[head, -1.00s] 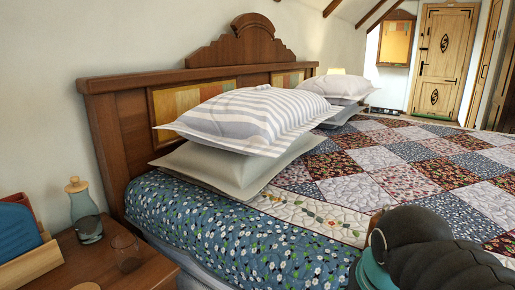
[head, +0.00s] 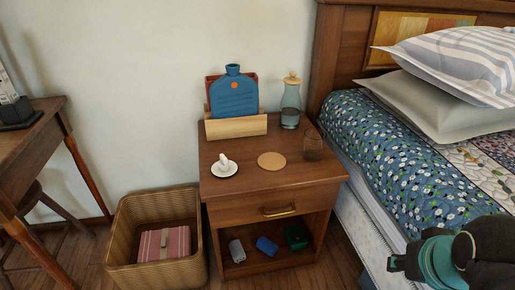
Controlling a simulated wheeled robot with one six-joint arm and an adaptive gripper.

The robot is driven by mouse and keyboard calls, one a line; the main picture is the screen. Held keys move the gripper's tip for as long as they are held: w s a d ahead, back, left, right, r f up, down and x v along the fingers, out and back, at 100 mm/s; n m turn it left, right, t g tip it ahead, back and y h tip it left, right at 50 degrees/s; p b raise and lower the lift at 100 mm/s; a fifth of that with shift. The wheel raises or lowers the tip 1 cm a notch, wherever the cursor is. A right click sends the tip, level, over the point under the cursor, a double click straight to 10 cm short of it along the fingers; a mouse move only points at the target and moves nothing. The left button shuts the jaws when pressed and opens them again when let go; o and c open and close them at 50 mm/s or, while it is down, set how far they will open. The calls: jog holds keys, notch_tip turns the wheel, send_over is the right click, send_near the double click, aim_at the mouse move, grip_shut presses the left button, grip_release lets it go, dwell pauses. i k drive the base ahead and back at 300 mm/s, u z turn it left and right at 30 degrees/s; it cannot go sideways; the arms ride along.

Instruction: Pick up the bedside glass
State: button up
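The bedside glass (head: 313,147) is a small clear tumbler with a brownish tint from the wood behind it. It stands upright at the right side of the wooden nightstand top (head: 240,185), close to the bed. It is right of a round cork coaster (head: 271,161) and in front of a glass carafe (head: 290,112) with a wooden stopper. Part of my dark and teal arm shows at the lower right over the bed edge, well apart from the glass. My gripper's fingers cannot be made out there.
The bed (head: 375,150) borders the right side. A wicker basket (head: 125,230) stands on the floor at left.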

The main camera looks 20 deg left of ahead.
aim_at(314, 145)
jog(key=u, duration=0.55)
jog(key=k, duration=0.45)
jog(key=u, duration=0.35)
jog(key=i, duration=1)
jog(key=z, duration=0.55)
